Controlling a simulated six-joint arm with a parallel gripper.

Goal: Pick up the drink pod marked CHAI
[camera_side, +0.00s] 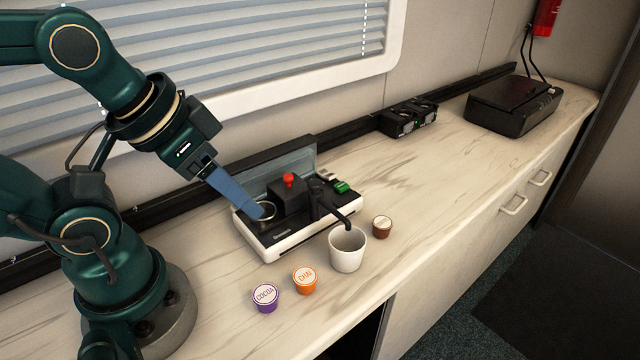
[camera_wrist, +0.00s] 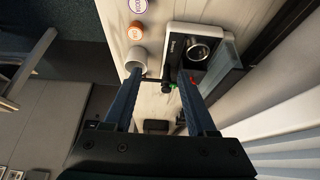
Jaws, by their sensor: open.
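The drink pod marked CHAI (camera_side: 305,280) is orange with a pale lid and stands upright on the counter, between the COCOA pod and the white cup. It also shows in the wrist view as a small orange pod (camera_wrist: 135,30) near the top. My gripper (camera_side: 264,213) is in front of the left part of the pod machine in the side view, up and left of the CHAI pod. Its height above the machine is hard to tell. In the wrist view my gripper (camera_wrist: 160,72) has its two blue fingers wide apart, with nothing held between them.
A purple COCOA pod (camera_side: 265,298) stands left of the CHAI pod. A white cup (camera_side: 347,252) is to its right, under the machine's spout. A brown pod (camera_side: 381,226) is beyond the cup. The black-and-white machine (camera_side: 290,238) stands behind. The counter in front is clear.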

